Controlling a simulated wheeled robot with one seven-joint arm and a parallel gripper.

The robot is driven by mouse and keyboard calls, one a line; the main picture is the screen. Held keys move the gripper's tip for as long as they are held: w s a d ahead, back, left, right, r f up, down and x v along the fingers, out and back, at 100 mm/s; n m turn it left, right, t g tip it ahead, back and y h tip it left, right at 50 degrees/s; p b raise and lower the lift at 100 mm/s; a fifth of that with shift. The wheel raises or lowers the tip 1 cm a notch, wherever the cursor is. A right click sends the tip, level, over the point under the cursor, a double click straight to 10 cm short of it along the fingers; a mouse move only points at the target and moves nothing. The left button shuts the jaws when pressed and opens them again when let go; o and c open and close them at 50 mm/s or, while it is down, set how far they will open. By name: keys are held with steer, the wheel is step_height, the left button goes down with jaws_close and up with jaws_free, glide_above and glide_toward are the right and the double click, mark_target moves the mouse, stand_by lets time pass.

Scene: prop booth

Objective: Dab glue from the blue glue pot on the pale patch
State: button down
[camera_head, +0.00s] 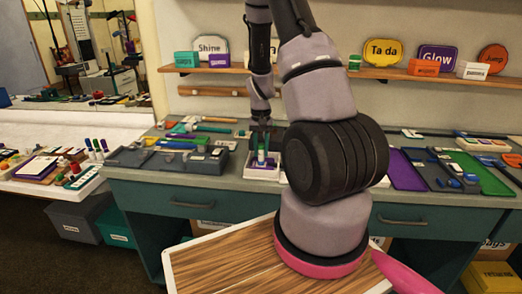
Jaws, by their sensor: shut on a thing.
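My gripper (261,142) points down at the back of the bench, just above a small white tray (250,175). It is shut on a slim upright thing (262,155), small and partly hidden between the dark fingers; I cannot tell exactly what it is. Small green, blue and white items stand in or over this tray, and I cannot tell which of them is the blue glue pot. The pale patch cannot be made out; my arm covers part of the bench to the right.
A grey organiser tray (205,160) stands close left of the gripper. Purple (406,170) and green (487,175) trays lie on the bench at right. A shelf (235,70) with signs and small boxes runs along the wall behind. Marker-like bottles (96,147) stand at far left.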

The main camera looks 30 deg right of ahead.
steer(key=shift+w+d, duration=0.15)
steer(key=shift+s+a, duration=0.3)
steer(key=shift+s, duration=0.15)
steer(key=shift+w+d+f, duration=0.1)
steer(key=shift+w+d, duration=0.2)
steer(key=shift+w, duration=0.15)
steer(key=shift+s+a, duration=0.15)
steer(key=shift+s, duration=0.05)
stand_by(0.3)
steer(key=shift+s+a, duration=0.2)
steer(key=shift+s, duration=0.1)
steer(key=shift+w+d, duration=0.1)
steer(key=shift+w, duration=0.05)
steer(key=shift+w+d, duration=0.25)
steer(key=shift+w, duration=0.1)
steer(key=shift+s+a, duration=0.1)
steer(key=shift+s, duration=0.05)
